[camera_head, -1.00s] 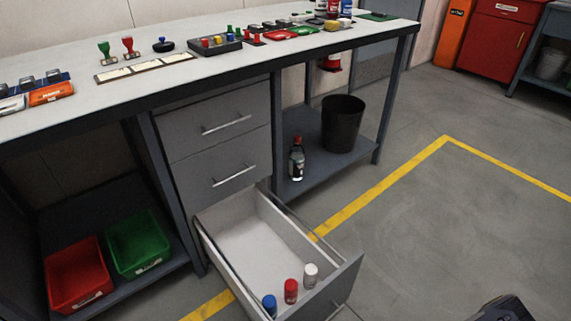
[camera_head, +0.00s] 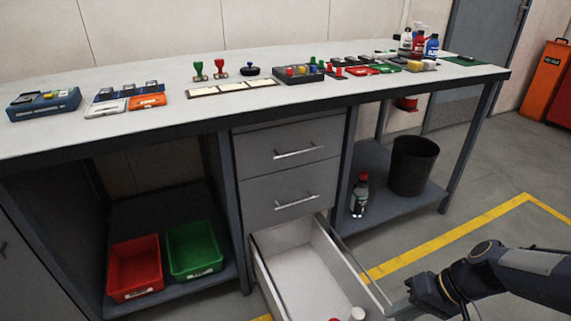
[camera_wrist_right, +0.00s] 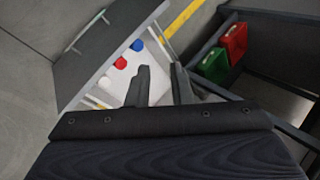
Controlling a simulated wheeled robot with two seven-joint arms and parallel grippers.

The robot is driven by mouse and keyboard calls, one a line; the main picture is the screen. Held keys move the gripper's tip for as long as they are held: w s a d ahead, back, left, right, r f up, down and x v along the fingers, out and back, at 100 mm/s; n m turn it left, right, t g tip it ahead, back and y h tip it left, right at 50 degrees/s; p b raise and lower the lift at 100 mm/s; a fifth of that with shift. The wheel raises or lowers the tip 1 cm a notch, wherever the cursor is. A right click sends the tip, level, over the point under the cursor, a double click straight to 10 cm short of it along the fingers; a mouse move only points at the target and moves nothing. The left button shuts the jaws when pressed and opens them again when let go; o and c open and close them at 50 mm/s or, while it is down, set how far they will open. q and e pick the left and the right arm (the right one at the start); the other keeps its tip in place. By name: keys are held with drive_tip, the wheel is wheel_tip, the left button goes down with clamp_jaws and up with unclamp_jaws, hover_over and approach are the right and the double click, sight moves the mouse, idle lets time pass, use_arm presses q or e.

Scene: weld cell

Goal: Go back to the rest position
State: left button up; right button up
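My right gripper (camera_wrist_right: 161,77) has its two dark fingers apart, with nothing visible between them in the right wrist view. In the head view my right arm comes in from the right, with its gripper end by the right side of the open bottom drawer (camera_head: 300,275), partly cut off by the frame. Inside the drawer, the right wrist view shows a blue-capped (camera_wrist_right: 137,45), a red-capped (camera_wrist_right: 120,63) and a white-capped thing (camera_wrist_right: 104,83) near the drawer front. The white cap (camera_head: 357,313) also shows in the head view. My left gripper is not in view.
The workbench (camera_head: 120,134) holds stamps, trays and spray bottles. Red (camera_head: 135,265) and green (camera_head: 193,247) bins sit on the left shelf. A black bin (camera_head: 412,165) and a bottle (camera_head: 360,195) stand on the right shelf. The floor at right is open.

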drive_tip(key=s+a+r+t+h, duration=0.35)
drive_tip(key=s+a+r, duration=0.25)
drive_tip(key=s+r, duration=0.3)
wheel_tip(320, 180, up, 32)
drive_tip(key=p, duration=3.2)
drive_tip(key=shift+f+t, duration=0.15)
drive_tip(key=shift+t, duration=0.2)
